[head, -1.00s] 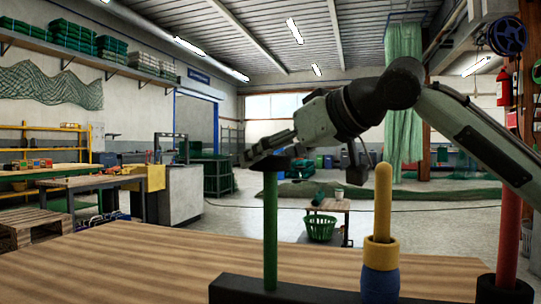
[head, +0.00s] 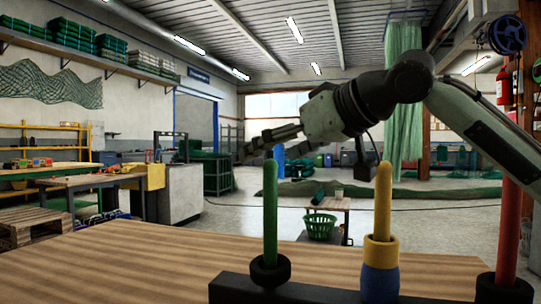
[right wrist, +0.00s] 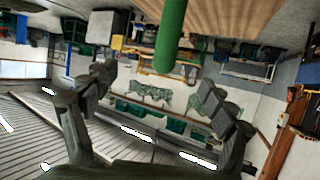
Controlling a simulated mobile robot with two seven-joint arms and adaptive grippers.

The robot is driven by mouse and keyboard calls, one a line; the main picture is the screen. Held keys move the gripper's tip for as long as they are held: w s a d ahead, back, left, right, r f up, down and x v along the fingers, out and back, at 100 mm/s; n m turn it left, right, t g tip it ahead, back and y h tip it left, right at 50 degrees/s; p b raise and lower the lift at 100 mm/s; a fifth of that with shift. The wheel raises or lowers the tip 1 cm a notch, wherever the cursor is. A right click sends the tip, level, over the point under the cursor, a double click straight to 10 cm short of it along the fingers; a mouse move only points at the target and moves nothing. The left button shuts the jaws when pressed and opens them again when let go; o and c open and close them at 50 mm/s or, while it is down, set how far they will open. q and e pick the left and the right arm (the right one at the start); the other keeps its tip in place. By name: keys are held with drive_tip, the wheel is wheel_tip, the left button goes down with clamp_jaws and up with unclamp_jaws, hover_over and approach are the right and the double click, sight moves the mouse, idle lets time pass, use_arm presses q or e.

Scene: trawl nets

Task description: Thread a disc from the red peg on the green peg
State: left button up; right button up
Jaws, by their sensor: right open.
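The green peg (head: 270,205) stands upright at the left end of the dark stand. A black disc (head: 270,270) is around its lower part, close above the stand. The red peg (head: 508,235) stands at the right end, with a black disc (head: 503,288) around its base. My right gripper (head: 252,144) is open and empty, just above the green peg's top. In the right wrist view, the green peg (right wrist: 171,35) comes down from the top edge, between the spread fingers (right wrist: 155,85). My left gripper is out of view.
The yellow peg (head: 383,200) stands between the other two, with a yellow ring (head: 381,252) above a blue one (head: 380,284). The dark stand (head: 320,291) is at the front of the wooden table (head: 130,265). The tabletop to the left is clear.

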drive_tip(key=v, duration=1)
drive_tip(key=shift+s+d+r, duration=0.25)
idle(1.2)
